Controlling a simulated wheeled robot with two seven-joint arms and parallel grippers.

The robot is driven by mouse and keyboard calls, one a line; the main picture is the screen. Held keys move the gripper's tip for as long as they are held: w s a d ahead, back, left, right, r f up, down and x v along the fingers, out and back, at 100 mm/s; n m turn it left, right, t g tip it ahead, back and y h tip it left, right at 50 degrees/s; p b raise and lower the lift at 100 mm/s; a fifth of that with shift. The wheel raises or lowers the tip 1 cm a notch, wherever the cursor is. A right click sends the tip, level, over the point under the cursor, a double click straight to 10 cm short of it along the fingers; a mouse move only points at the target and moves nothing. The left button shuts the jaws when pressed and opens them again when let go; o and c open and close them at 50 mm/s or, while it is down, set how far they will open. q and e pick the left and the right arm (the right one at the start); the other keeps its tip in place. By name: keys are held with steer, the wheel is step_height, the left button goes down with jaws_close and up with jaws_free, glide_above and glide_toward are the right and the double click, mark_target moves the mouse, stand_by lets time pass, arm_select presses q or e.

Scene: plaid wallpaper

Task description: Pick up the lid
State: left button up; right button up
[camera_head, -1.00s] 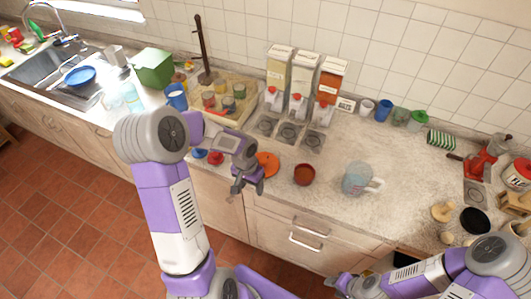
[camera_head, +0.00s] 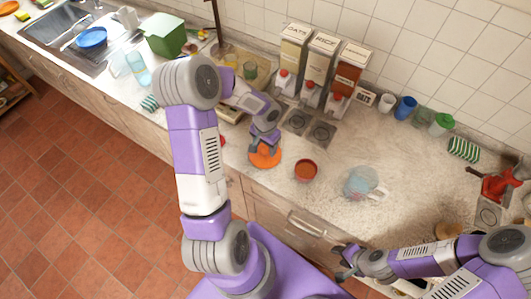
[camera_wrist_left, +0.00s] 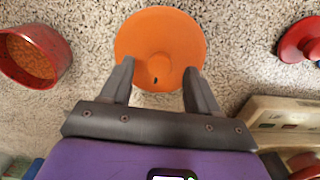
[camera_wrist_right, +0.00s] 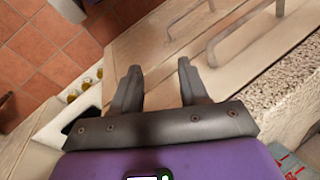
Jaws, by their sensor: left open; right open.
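An orange round lid (camera_head: 264,157) with a knob lies on the speckled counter near its front edge. It also shows in the left wrist view (camera_wrist_left: 160,35). My left gripper (camera_head: 262,143) is open above the lid; in the left wrist view its two fingertips (camera_wrist_left: 158,75) stand on either side of the lid's near part. I cannot tell whether they touch it. A red pot (camera_head: 306,170) with orange-brown contents sits just right of the lid and also shows in the left wrist view (camera_wrist_left: 32,58). My right gripper (camera_head: 345,262) is open and empty in front of the drawers.
A clear measuring jug (camera_head: 361,182) stands right of the pot. Dispensers (camera_head: 318,65) stand behind, against the tiled wall. A red lid (camera_wrist_left: 302,40) lies nearby in the left wrist view. Drawer handles (camera_wrist_right: 237,28) are close to my right gripper.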

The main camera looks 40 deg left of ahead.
arm_select(q)
steer(key=shift+f, duration=0.8)
steer(key=c, duration=1.1)
steer(key=shift+r, duration=0.15)
